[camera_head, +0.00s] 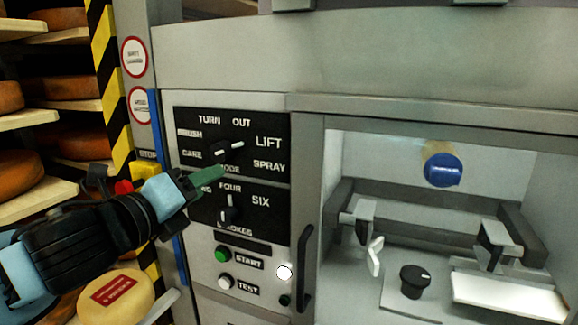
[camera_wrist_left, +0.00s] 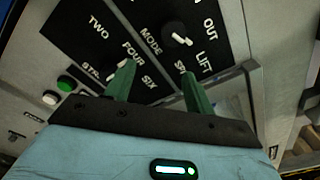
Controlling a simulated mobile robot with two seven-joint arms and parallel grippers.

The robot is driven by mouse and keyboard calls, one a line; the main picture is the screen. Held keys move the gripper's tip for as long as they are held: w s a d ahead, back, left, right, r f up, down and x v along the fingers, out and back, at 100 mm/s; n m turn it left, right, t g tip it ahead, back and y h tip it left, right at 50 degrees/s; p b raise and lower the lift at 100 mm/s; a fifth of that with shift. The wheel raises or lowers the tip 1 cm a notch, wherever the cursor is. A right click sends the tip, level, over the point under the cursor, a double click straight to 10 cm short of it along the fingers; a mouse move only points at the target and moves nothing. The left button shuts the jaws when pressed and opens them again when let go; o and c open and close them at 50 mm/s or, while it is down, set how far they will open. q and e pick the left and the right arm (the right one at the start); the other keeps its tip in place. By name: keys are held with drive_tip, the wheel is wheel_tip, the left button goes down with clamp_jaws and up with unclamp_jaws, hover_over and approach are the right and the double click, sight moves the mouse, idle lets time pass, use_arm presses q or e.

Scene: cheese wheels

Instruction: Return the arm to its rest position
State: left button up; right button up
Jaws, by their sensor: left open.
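My left arm comes in from the left in the head view. My left gripper (camera_head: 207,182), with green fingers, is in front of the control panel, between the upper and lower dials. In the left wrist view the gripper (camera_wrist_left: 158,82) has its two green fingers apart with nothing between them. The upper mode dial (camera_head: 229,148) has a white pointer turned toward LIFT; it also shows in the wrist view (camera_wrist_left: 178,36). The lower strokes dial (camera_head: 230,211) points up toward FOUR. My right gripper is in neither view.
A green START button (camera_head: 222,254) and a white TEST button (camera_head: 226,282) sit below the dials. A dark door handle (camera_head: 305,268) is right of them. A machine recess with a blue knob (camera_head: 442,170) is at right. Shelves of cheese wheels (camera_head: 64,89) stand at left. A labelled cheese wheel (camera_head: 128,300) is below my arm.

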use_arm(q)
drive_tip(key=s+d+f+n+g, duration=0.1)
drive_tip(key=d+f+n, duration=0.1)
drive_tip(key=f+n, duration=0.95)
drive_tip(key=s+d+f+n+g, duration=0.15)
drive_tip(key=f+n, duration=0.25)
drive_tip(key=f, duration=1.5)
drive_tip(key=s+a+f+n+g+y, duration=0.1)
drive_tip(key=s+f+n, duration=0.3)
drive_tip(key=s+f, duration=0.4)
drive_tip(key=s+a+f+n+g+y, duration=0.1)
drive_tip(key=s+a+f+n, duration=0.3)
drive_tip(key=s+f, duration=0.4)
drive_tip(key=s+a+f+n+g+y, duration=0.2)
drive_tip(key=s+f+n+y, duration=0.1)
drive_tip(key=s+f+n, duration=0.3)
wheel_tip(320, 180, down, 5)
drive_tip(key=shift+s+a+r, duration=0.2)
drive_tip(key=shift+s+a, duration=0.1)
drive_tip(key=shift+s, duration=0.85)
